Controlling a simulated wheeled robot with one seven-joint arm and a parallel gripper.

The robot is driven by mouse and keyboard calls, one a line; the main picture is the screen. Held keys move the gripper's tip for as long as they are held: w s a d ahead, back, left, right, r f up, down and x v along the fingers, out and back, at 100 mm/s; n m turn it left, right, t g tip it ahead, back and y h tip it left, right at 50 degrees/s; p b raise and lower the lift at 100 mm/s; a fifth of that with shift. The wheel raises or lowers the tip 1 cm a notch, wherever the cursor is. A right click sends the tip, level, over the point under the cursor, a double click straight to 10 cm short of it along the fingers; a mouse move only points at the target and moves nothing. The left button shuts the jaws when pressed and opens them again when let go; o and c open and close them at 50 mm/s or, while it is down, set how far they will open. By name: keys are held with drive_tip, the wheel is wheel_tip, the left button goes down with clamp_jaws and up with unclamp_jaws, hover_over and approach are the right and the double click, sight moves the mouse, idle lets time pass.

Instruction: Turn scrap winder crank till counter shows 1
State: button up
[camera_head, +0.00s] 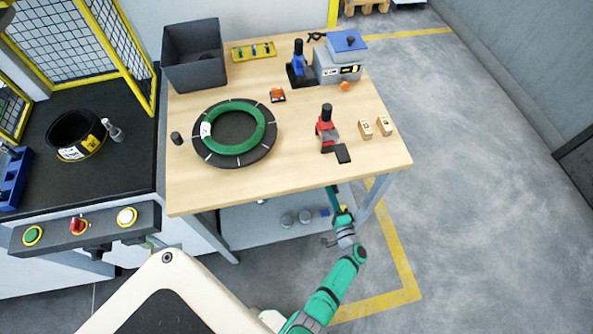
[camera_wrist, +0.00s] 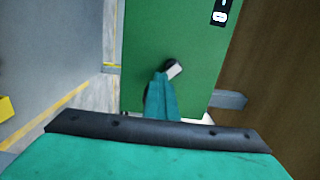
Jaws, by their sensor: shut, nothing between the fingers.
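The wrist view shows a green panel (camera_wrist: 145,35), which I take to be the scrap winder. A small part with a black end and a pale grey side (camera_wrist: 174,70), perhaps the crank handle, is just beyond my fingertips. My gripper (camera_wrist: 160,76) has its teal fingers together and empty; whether they touch that part I cannot tell. A black counter plate (camera_wrist: 220,12) with a white mark is cut off at the top; its number is unreadable. In the head view my gripper (camera_head: 341,210) is below the table's front edge, beside a dark green sliver (camera_head: 332,195).
The wooden table (camera_head: 290,180) overhangs a lower shelf (camera_head: 255,228) with several small items. On top are a green coil (camera_head: 262,121), a red-handled tool (camera_head: 327,128), a grey bin (camera_head: 194,55) and a grey machine (camera_head: 338,68). Clear floor lies right.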

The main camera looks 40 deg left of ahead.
drive_tip(key=o, duration=0.5)
drive_tip(key=d, duration=0.1)
drive_tip(key=d+f+m+h, duration=0.1)
drive_tip(key=d, duration=0.1)
drive_tip(key=shift+s+f+t, duration=0.1)
drive_tip(key=shift+f+t, duration=0.1)
drive_tip(key=shift+t, duration=0.1)
drive_tip(key=shift+o, duration=1)
drive_tip(key=shift+s+d, duration=0.1)
drive_tip(key=shift+d, duration=0.2)
drive_tip(key=v, duration=0.4)
drive_tip(key=shift+s+d+r, duration=0.15)
drive_tip(key=shift+s+r, duration=0.15)
drive_tip(key=shift+d, duration=0.1)
